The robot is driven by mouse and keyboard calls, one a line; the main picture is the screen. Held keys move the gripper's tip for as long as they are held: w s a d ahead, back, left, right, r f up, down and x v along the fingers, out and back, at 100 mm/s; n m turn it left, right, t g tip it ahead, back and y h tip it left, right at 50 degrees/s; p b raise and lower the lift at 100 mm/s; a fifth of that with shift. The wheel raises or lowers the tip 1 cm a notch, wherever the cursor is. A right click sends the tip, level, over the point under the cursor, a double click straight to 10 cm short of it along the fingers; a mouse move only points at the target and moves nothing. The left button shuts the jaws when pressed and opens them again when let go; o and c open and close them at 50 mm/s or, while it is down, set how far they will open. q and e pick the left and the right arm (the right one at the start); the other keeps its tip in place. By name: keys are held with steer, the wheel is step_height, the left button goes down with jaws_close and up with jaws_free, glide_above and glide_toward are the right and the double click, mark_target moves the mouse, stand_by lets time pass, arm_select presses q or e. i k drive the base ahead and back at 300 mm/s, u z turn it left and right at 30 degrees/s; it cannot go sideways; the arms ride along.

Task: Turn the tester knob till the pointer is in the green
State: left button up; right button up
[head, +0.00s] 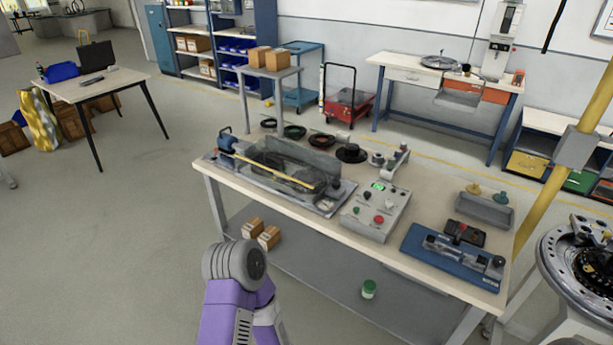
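A blue-based bench device (455,257) lies at the right front of the workbench. It carries a dark meter-like part (465,233) and a dark round knob (498,261) at its right end. It looks like the tester, but its pointer and any green zone are too small to make out. A grey control box (376,213) with a lit green display and red and green buttons stands to its left. One purple arm of mine rises at the bottom, left of the device and apart from it. Neither gripper shows.
The workbench (325,228) also holds a machine with a clear cover (290,162), black rings and a grey tray (485,210). A yellow post (560,170) and a round machine (585,262) stand at the right. Open floor (110,230) lies left of the bench.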

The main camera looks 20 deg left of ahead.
mark_target(336, 184)
steer(key=u, duration=0.75)
steer(key=i, duration=0.75)
steer(key=u, duration=0.4)
